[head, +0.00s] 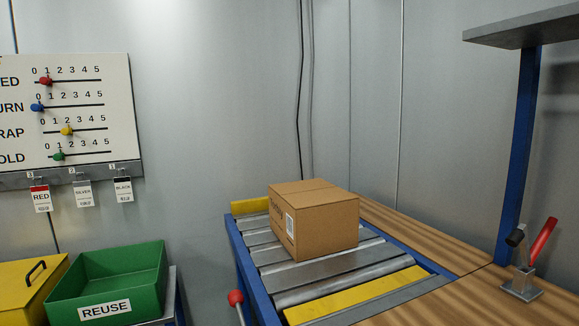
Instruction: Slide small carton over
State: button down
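A small brown cardboard carton (325,232) sits upright on a short roller conveyor (296,290). It has a white barcode label on its left face and rests toward the far half of the rollers. Yellow bars cross the conveyor at its far end (250,206) and near end (352,300). Bare rollers show in front of the carton and to its left. My gripper is not in view.
A red-knobbed lever (236,298) stands at the conveyor's left. A green REUSE bin (108,283) and yellow box (30,288) are at left.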

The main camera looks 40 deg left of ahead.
aim_at(309, 233)
jog(key=i+j, duration=0.15)
jog(key=j, duration=0.25)
jog(key=i+j, duration=0.15)
jog(key=j, duration=0.25)
jog(key=i+j, duration=0.15)
jog(key=j, duration=0.25)
jog(key=i+j, duration=0.2)
jog(key=j, duration=0.2)
jog(key=i+j, duration=0.15)
jog(key=j, duration=0.25)
jog(key=i+j, duration=0.15)
jog(key=j, duration=0.25)
jog(key=i+j+u, duration=0.1)
jog(key=j, duration=0.3)
jog(key=i, duration=0.05)
